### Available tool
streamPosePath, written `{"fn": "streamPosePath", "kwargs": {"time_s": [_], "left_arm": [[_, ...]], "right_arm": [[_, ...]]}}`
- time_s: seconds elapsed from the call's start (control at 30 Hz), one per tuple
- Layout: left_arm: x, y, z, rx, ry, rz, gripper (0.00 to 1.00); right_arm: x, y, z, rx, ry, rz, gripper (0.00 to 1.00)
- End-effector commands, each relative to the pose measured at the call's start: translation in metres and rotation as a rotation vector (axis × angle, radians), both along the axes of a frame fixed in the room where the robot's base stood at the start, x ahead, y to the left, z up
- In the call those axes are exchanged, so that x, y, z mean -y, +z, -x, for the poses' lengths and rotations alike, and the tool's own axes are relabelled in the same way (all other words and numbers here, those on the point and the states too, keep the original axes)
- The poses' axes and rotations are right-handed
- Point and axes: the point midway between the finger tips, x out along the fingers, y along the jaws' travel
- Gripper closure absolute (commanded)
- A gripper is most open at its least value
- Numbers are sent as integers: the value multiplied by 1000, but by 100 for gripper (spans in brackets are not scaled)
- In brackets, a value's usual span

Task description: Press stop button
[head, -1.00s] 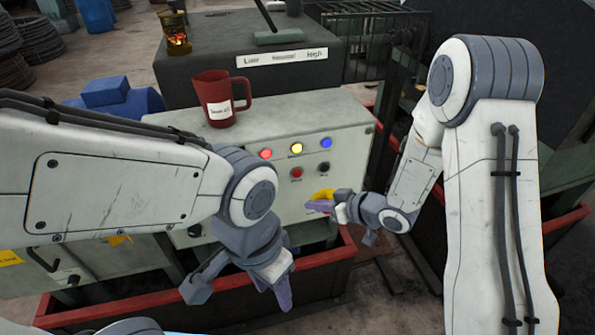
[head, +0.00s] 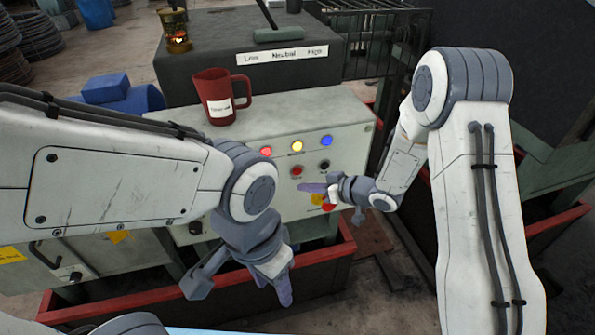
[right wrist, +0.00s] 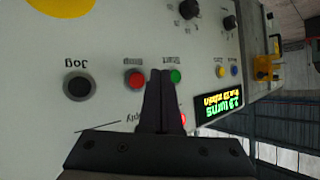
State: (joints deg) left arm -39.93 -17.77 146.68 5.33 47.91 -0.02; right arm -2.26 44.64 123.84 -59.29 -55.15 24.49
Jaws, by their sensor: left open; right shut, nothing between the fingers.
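The red stop button (head: 297,171) sits on the pale panel front. It also shows in the right wrist view (right wrist: 134,80), where the labels are upside down. The green start button (right wrist: 175,77) is beside it, with the black jog button (right wrist: 77,87) on the other side. My right gripper (head: 303,188) is shut and empty, its tips appearing just below the stop button in the head view. In the right wrist view, its tips (right wrist: 161,74) appear between the stop and start buttons; contact cannot be told. My left gripper (head: 242,287) is open and empty, low in front of the panel.
Red, yellow and blue lamps (head: 297,146) line the panel's upper part. A yellow-and-red button (head: 318,200) is below my right gripper. A red mug (head: 220,97) stands on the panel's top. A red-rimmed trough (head: 325,262) runs below.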

Motion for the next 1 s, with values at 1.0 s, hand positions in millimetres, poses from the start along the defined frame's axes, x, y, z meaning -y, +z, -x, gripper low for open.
{"fn": "streamPosePath", "kwargs": {"time_s": [1.0], "left_arm": [[0, 8, 0, 0, 0, 0, 50]], "right_arm": [[-10, 0, -30, -1, 0, 0, 100]]}}
